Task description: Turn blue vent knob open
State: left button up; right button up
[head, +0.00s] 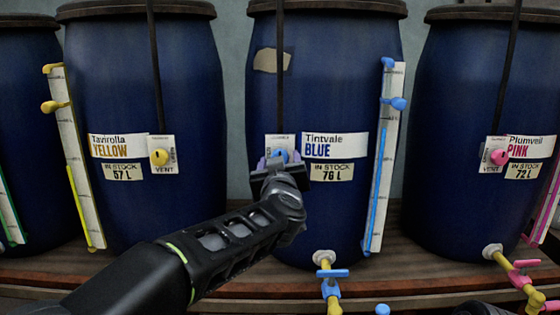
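The blue vent knob (281,155) sits on a white vent plate on the middle vat (330,90), left of the label reading Tintvale BLUE (336,146). My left gripper (278,160) is right in front of the knob, with its fingertips on either side of it. The fingers look spread, with the knob between them; contact cannot be made out. The gripper body hides the lower part of the plate and the knob's exact angle.
A yellow knob (159,157) is on the left vat and a pink knob (499,157) on the right vat. A blue-marked sight gauge (383,170) runs up the middle vat's right side.

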pick_arm(q)
jog(key=shift+w, duration=0.35)
jog(key=shift+c, duration=0.6)
grip_shut()
